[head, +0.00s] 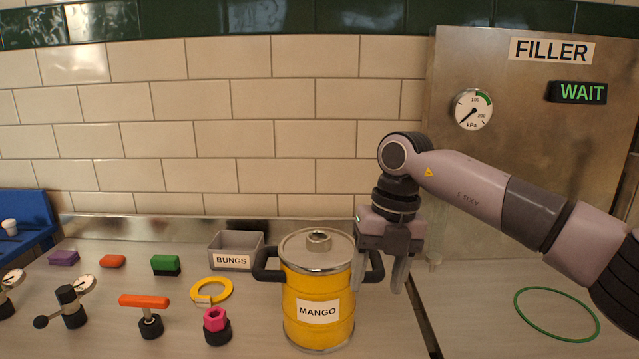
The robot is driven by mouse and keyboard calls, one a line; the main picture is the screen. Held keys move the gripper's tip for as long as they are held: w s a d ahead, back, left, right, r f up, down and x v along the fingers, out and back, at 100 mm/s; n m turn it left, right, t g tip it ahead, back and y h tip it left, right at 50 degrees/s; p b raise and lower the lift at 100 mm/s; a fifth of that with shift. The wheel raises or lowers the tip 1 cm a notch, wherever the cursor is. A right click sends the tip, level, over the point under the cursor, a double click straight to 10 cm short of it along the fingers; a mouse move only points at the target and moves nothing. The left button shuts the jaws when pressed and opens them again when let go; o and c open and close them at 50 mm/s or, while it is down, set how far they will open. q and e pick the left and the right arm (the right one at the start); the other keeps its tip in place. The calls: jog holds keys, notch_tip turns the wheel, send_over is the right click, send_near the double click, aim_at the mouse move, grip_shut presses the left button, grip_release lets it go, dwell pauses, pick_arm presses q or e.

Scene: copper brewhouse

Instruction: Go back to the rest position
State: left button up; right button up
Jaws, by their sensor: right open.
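My right gripper (378,289) points down at the right side of the yellow keg labelled MANGO (317,305). It is open, with its fingers near the keg's right black handle. I cannot tell whether they touch it. The keg stands upright on the bench with a metal lid and a cap on top. My right arm reaches in from the right edge. My left gripper is not in view.
A grey BUNGS bin (236,262) stands behind the keg. A yellow ring (211,291), an orange-handled valve (146,303), a pink-topped fitting (216,322) and several blocks lie left. The FILLER panel (500,70) shows WAIT. A green ring (556,335) lies right.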

jog(key=s+a+f+m+g+y, duration=0.1)
jog(key=s+a+f+m+y, duration=0.15)
jog(key=s+a+y, duration=0.5)
jog(key=s+a+f+m+y, duration=0.1)
jog(key=s+a+f+y, duration=0.25)
jog(key=a+y, duration=0.7)
jog(key=w+d+f+m+t+h, duration=0.1)
jog(key=d+f+m+t+h, duration=0.4)
jog(key=d+f+m+t, duration=0.5)
jog(key=d+f+m+t+h, duration=0.4)
jog(key=d+m+t+h, duration=0.3)
jog(key=m, duration=0.8)
jog(key=s+d+f+m+g+h+p, duration=0.3)
jog(key=s+d+f+m+g+h, duration=0.2)
jog(key=s+d+f, duration=0.6)
jog(key=s+d+m, duration=0.1)
jog(key=s, duration=0.2)
jog(key=shift+s+d+f, duration=0.15)
jog(key=shift+s, duration=0.2)
